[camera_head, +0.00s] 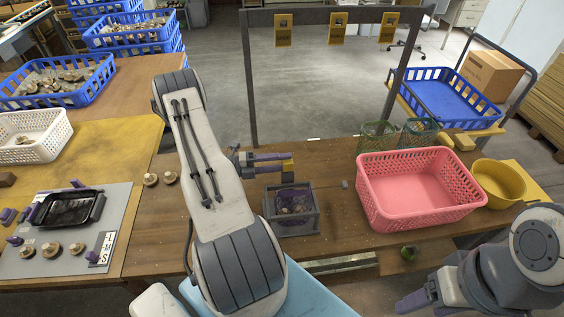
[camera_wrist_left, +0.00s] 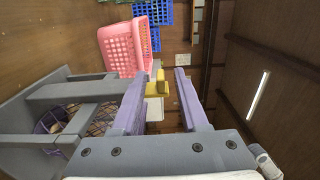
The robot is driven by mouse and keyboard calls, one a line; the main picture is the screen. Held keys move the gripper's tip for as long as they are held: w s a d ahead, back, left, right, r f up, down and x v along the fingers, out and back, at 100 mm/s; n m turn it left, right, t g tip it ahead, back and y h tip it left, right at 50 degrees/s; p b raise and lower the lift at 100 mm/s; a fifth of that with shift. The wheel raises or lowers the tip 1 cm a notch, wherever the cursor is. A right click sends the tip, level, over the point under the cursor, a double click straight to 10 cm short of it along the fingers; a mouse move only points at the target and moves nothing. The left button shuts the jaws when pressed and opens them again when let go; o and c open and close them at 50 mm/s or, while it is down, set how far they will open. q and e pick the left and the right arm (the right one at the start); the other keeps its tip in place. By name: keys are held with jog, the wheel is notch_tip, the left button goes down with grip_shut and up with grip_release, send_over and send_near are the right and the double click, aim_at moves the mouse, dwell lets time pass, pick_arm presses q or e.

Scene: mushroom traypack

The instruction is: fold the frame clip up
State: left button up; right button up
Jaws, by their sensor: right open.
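A small grey frame (camera_head: 290,228) stands on the brown table with a purple net (camera_head: 292,199) inside. It also shows at the left of the left wrist view (camera_wrist_left: 95,88). My left gripper (camera_head: 284,163) is just above and behind this frame, pointing right. Its two purple fingers are apart in the left wrist view (camera_wrist_left: 160,75). A yellow piece (camera_wrist_left: 154,88) shows between the fingertips; I cannot tell if it touches them or is the frame clip. My right gripper (camera_head: 412,300) is open at the lower right, clear of the frame, partly hidden by its arm.
A pink basket (camera_head: 415,216) stands right of the frame, with a yellow basin (camera_head: 503,184) beyond it. Green mesh containers (camera_head: 420,132) stand behind the basket. A round green item (camera_head: 408,253) lies in front. A tall dark rack (camera_head: 249,85) with yellow tags rises behind the table.

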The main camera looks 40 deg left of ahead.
pick_arm(q)
jog(key=b+v, duration=0.3)
jog(key=v, duration=0.7)
jog(key=shift+s, duration=0.15)
jog(key=shift+a, duration=0.1)
dwell(0.4)
